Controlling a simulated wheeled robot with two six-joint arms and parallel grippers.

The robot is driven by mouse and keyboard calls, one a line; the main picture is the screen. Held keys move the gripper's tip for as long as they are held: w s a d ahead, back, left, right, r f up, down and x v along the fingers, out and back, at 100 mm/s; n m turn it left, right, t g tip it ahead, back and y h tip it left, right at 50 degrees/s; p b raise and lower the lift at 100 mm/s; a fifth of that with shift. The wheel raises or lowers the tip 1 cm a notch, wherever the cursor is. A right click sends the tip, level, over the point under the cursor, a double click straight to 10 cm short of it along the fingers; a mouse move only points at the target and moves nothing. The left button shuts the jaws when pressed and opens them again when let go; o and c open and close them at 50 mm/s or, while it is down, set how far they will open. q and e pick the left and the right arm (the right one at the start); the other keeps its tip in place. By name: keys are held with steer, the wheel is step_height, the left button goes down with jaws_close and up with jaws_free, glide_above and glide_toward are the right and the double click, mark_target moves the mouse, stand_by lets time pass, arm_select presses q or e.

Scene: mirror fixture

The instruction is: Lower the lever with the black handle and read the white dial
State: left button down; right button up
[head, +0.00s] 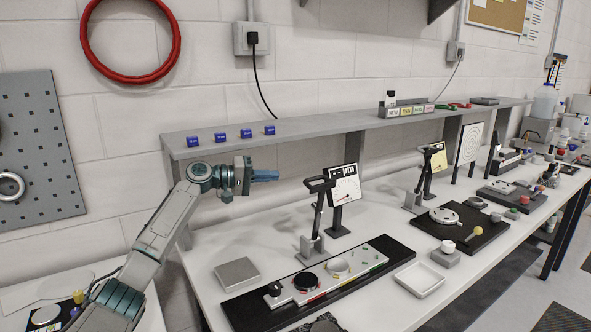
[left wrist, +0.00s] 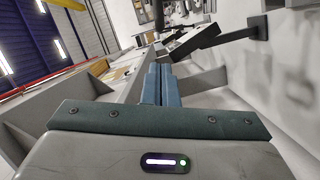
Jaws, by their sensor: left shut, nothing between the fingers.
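A lever with a black handle (head: 320,184) stands raised on a grey bracket (head: 312,246) at the back of the near black fixture board (head: 395,249). A white dial (head: 346,190) marked "µm" faces forward just right of the handle; its needle is too small to read. My left gripper (head: 277,175) is shut and empty, in the air left of the black handle and apart from it in the picture. Its closed blue fingers (left wrist: 158,84) also show in the left wrist view, with dark bars, perhaps the lever, ahead to the right. My right gripper is not in view.
A second lever stands beside a yellow dial (head: 435,160) on another black board. A grey shelf (head: 350,120) with small blue blocks runs above the bench. A grey plate (head: 238,273) and a white tray (head: 420,279) lie near the fixture.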

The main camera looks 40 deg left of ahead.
arm_select(q)
steer(key=r+p+x, duration=0.1)
steer(key=p+x, duration=0.3)
steer(key=x, duration=0.5)
steer(key=shift+w+d+f+p, duration=0.3)
steer(key=shift+f+p, duration=0.05)
steer(key=shift+f, duration=0.15)
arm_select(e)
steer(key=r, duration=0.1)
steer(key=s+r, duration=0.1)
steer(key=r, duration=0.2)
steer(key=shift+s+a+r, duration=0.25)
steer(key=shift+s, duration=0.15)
